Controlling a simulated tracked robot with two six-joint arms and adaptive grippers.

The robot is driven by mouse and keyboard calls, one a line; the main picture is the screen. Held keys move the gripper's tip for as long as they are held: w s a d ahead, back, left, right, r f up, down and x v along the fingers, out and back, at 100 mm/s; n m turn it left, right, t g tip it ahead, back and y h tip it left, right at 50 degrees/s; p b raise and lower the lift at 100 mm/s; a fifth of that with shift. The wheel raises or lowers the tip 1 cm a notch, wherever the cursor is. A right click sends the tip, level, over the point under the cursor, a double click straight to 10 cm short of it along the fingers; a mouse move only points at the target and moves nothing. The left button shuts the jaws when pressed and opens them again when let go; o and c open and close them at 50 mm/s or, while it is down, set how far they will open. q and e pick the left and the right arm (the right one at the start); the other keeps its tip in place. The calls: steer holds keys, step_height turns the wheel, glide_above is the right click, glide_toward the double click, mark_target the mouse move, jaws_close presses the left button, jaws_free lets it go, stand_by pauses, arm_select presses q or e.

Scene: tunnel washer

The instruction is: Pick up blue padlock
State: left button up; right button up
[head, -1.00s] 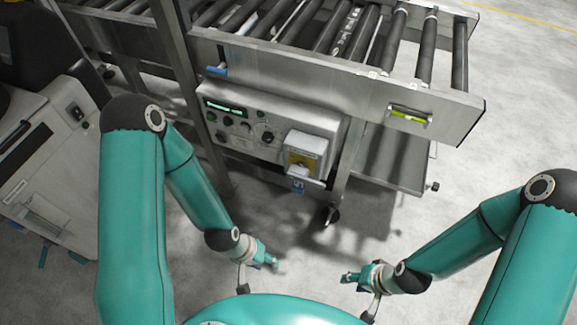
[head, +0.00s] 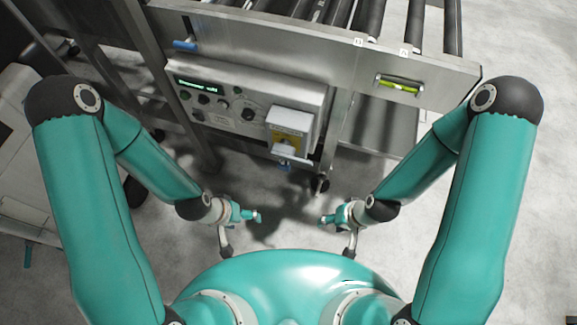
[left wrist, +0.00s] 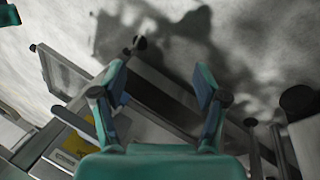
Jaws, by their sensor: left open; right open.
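A yellow isolator switch (head: 288,138) in a grey box is on the control panel's right end. A small blue part (head: 286,166) shows just below it, under a pale piece; it looks like the blue padlock, but is too small to be sure. My left gripper (head: 258,216) is open and empty, below and left of that part and well apart from it. My right gripper (head: 324,218) is open and empty, below and right of the part.
The control panel (head: 225,104) hangs under the roller conveyor's steel side rail (head: 300,43). A blue handle (head: 185,44) is on the frame at upper left. A yellow-green level (head: 399,84) is on the rail. Frame legs and a castor stand below. The floor before my grippers is clear.

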arm_select(q)
steer(key=w+a+f+b, duration=0.1)
steer(key=w+f+b, duration=0.1)
arm_select(e)
step_height(320, 180, down, 42)
steer(key=b, duration=3.9)
arm_select(q)
steer(key=m+t+p, duration=0.3)
steer(key=m+t, duration=0.2)
steer(key=t, duration=0.6)
glide_toward(283, 167)
steer(key=p+x, duration=0.1)
steer(key=x, duration=0.8)
steer(key=shift+s+f, duration=0.1)
steer(key=shift+w+d+f, duration=0.15)
steer(key=shift+w+d, duration=0.05)
steer(key=shift+w, duration=0.25)
arm_select(e)
step_height(283, 167, up, 4)
steer(key=shift+r, duration=0.15)
